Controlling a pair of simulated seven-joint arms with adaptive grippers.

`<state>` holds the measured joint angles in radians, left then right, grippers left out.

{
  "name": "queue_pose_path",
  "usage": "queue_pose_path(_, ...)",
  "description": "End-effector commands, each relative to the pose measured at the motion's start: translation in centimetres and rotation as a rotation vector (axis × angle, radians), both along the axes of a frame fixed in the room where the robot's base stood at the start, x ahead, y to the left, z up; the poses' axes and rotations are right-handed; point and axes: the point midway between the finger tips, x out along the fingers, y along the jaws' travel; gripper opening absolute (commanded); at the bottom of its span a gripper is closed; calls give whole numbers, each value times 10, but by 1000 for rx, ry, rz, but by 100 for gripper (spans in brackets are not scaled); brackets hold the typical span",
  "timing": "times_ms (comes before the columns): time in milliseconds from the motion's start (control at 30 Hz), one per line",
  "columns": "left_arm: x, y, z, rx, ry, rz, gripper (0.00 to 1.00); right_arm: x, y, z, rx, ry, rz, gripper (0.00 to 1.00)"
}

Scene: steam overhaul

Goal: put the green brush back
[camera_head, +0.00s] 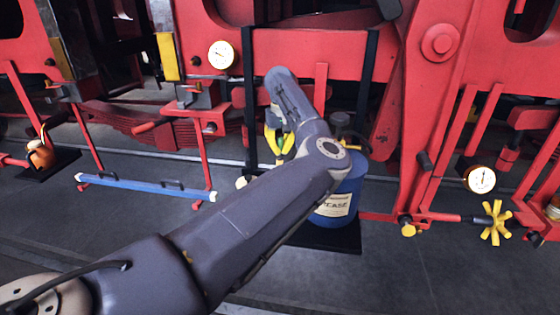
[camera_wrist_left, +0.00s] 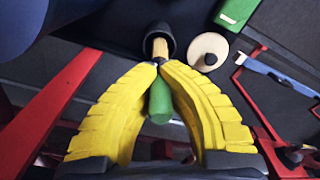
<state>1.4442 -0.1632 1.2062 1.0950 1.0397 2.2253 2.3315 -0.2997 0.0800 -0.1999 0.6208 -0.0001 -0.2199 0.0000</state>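The green brush (camera_wrist_left: 160,104) shows in the left wrist view, with a green handle, a tan collar and a dark rounded end. My left gripper (camera_wrist_left: 159,64) has its yellow fingertips closed together on the brush near the collar. In the head view, the left gripper (camera_head: 279,142) hangs fingers down beside the blue grease drum (camera_head: 347,190), partly behind my own arm. I cannot make out the brush clearly there, nor tell whether its dark end touches anything. My right gripper is not in view.
A cream disc (camera_wrist_left: 209,51) and a green block (camera_wrist_left: 236,10) lie near the brush end. A blue bar (camera_head: 145,187) lies at left, an orange-brown can (camera_head: 40,155) beyond it. Red frames and gauges (camera_head: 221,55) stand behind. The grey floor at front right is clear.

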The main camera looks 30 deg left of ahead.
Motion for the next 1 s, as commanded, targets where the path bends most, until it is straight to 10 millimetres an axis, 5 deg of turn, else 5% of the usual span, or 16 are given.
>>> queue_pose_path(533,0,-1,-43,-1,0,-1,0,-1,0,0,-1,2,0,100)
queue_pose_path(933,0,0,-48,-1,1,0,0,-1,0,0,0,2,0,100)
queue_pose_path(1000,0,0,-48,-1,0,0,9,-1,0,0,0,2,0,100)
